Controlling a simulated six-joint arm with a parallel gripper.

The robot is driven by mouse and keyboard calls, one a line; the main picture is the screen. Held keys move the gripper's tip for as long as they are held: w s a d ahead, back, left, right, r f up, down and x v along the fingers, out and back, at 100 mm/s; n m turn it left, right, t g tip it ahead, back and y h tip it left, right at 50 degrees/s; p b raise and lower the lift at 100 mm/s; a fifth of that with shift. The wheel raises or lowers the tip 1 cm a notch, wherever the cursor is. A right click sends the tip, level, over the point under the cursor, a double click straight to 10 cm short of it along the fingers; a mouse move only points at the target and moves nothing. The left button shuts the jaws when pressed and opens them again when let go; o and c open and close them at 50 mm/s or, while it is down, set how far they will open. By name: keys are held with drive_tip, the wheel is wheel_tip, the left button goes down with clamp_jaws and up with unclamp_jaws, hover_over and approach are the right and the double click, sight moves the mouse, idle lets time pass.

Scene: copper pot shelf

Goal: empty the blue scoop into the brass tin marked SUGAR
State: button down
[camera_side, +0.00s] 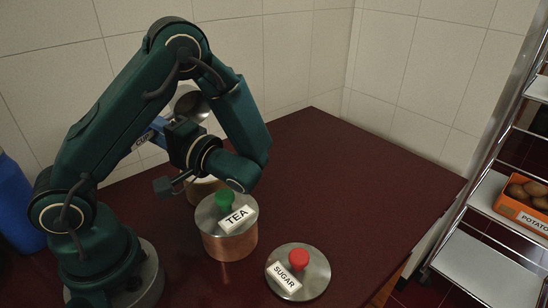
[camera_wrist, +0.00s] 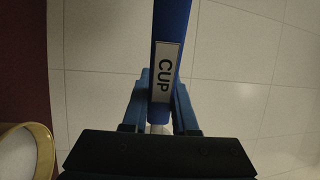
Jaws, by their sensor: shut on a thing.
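My gripper (camera_wrist: 158,112) is shut on the blue handle of the scoop (camera_wrist: 172,30), whose label reads CUP. In the side view the blue handle (camera_side: 142,139) shows left of my wrist, and a round metal bowl (camera_side: 190,104) shows above it, partly hidden by my arm. I cannot tell what the bowl holds. An open brass tin (camera_side: 205,187) stands behind the TEA tin, mostly hidden. In the wrist view its brass rim (camera_wrist: 46,150) surrounds something white at lower left. A round metal lid (camera_side: 318,272) with a red knob and a SUGAR label lies on the table.
A copper tin (camera_side: 230,245) has a green-knobbed lid marked TEA. The dark red table (camera_side: 370,180) is clear on the right. Tiled walls stand behind. A metal shelf rack (camera_side: 485,265) at right holds an orange potato crate (camera_side: 508,206). A blue container (camera_side: 15,205) stands at far left.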

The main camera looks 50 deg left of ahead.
drive_tip(key=a+f+m+t+h, duration=0.3)
drive_tip(key=a+f+m+h, duration=0.15)
drive_tip(key=h, duration=0.65)
drive_tip(key=shift+a+r+m+h, duration=0.15)
drive_tip(key=shift+a+r+h, duration=0.25)
drive_tip(key=shift+r+h, duration=0.65)
drive_tip(key=shift+a+r+m+h, duration=0.15)
drive_tip(key=shift+a+r+h, duration=0.3)
drive_tip(key=shift+h, duration=0.95)
drive_tip(key=shift+a+r+m+h, duration=0.15)
drive_tip(key=shift+a+r+h, duration=0.15)
drive_tip(key=shift+r+h, duration=0.8)
drive_tip(key=shift+f, duration=0.2)
drive_tip(key=shift+h, duration=0.25)
